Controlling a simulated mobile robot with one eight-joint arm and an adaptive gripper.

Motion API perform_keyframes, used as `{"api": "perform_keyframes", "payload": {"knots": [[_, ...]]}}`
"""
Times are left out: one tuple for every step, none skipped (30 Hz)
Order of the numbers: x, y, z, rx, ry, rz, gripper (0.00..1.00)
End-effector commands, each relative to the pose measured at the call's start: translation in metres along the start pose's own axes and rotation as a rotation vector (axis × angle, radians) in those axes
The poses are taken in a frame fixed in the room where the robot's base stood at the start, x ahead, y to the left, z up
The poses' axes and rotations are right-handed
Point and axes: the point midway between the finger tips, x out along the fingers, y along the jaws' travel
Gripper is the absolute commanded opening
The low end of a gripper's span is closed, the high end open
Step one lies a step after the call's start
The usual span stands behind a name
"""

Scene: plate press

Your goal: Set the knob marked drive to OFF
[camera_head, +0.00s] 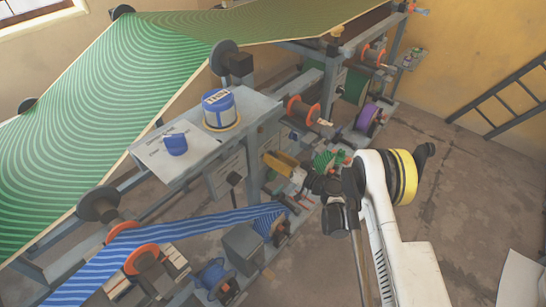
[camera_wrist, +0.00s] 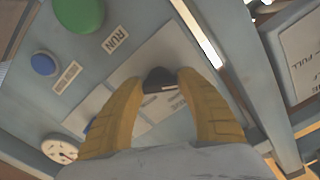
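A dark knob (camera_wrist: 160,79) shows in the wrist view on a grey-blue panel, over a pale plate. Its marking is too blurred to read, so I cannot confirm that it says drive or tell its setting. My gripper (camera_wrist: 161,82) has its two yellow fingers on either side of the knob. The tips are apart by about the knob's width. I cannot tell whether they touch it. In the head view my gripper (camera_head: 283,163) is at the machine's side panel, and the knob is hidden there.
The panel also bears a green button (camera_wrist: 80,12) by a RUN label, a blue button (camera_wrist: 43,64) and a round gauge (camera_wrist: 60,149). A frame beam (camera_wrist: 245,75) runs close on the right. In the head view a blue-labelled can (camera_head: 220,110) stands above; the floor (camera_head: 460,190) at right is open.

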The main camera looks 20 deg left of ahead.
Motion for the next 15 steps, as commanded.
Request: {"api": "perform_keyframes", "payload": {"knots": [[0.0002,-0.0002,0.0,0.0,0.0,0.0,0.6],[0.0002,-0.0002,0.0,0.0,0.0,0.0,0.62],[0.0001,-0.0002,0.0001,0.0,0.0,0.0,0.62],[0.0001,-0.0002,0.0002,0.0,-0.001,0.0,0.62],[0.0,-0.0002,0.0002,0.0,-0.001,0.0,0.62],[-0.0001,-0.0002,0.0003,0.0,-0.001,0.0,0.62],[-0.0001,-0.0002,0.0003,0.0,-0.001,0.0,0.62],[-0.0001,-0.0002,0.0003,0.0,-0.001,0.0,0.62],[-0.0001,-0.0001,0.0004,0.0,-0.001,0.0,0.62],[-0.0002,-0.0001,0.0004,0.0,-0.001,0.0,0.62],[-0.0002,-0.0001,0.0004,0.0,-0.001,0.0,0.62],[-0.0002,-0.0001,0.0005,0.0,-0.001,0.0,0.62],[-0.0002,-0.0001,0.0005,0.0,-0.001,0.0,0.62],[-0.0003,-0.0001,0.0005,0.0,-0.001,0.0,0.62],[-0.0003,-0.0001,0.0005,0.001,-0.001,0.0,0.62]]}}
